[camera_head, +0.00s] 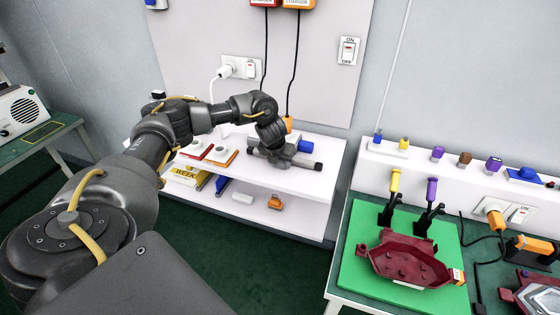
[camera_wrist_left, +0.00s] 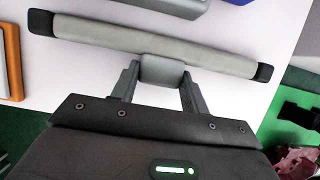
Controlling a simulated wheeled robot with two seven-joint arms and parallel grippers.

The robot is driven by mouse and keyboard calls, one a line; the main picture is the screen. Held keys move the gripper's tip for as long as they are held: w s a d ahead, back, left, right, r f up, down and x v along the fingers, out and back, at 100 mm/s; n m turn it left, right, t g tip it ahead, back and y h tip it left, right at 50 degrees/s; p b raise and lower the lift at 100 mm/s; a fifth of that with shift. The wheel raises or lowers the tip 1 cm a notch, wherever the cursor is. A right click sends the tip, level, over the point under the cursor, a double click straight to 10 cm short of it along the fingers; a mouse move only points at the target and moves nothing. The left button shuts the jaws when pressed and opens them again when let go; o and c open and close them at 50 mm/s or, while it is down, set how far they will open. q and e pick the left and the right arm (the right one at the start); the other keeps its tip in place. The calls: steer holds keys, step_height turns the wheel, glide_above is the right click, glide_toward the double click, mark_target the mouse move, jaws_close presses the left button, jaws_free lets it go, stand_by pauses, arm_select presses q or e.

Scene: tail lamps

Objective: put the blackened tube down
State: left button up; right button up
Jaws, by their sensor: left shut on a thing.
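The blackened tube (camera_wrist_left: 160,45) is a grey tube with black ends, and it runs slanting across the top of the left wrist view. In the head view the tube (camera_head: 303,162) lies over the upper white shelf (camera_head: 332,151), partly hidden by my gripper. My left gripper (camera_head: 276,146) has come down from above at the tube's middle. In the left wrist view its two fingers (camera_wrist_left: 160,88) are closed on the grey block at the tube's middle. I cannot tell whether the tube touches the shelf. My right gripper is in neither view.
A blue block (camera_head: 305,146) sits just behind the tube. Red and orange trays (camera_head: 222,155) stand to its left. Charger cables hang behind. The lower shelf holds a yellow box (camera_head: 187,175) and small items. A maroon housing (camera_head: 410,262) lies on a green mat (camera_head: 358,262) at right.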

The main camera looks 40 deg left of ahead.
arm_select(q)
steer(key=o, duration=1.1)
steer(key=shift+f, duration=0.1)
steer(key=p+v, duration=0.1)
steer(key=v, duration=1.1)
steer(key=shift+d+r, duration=0.15)
steer(key=shift+r, duration=0.1)
steer(key=shift+w+f, duration=0.1)
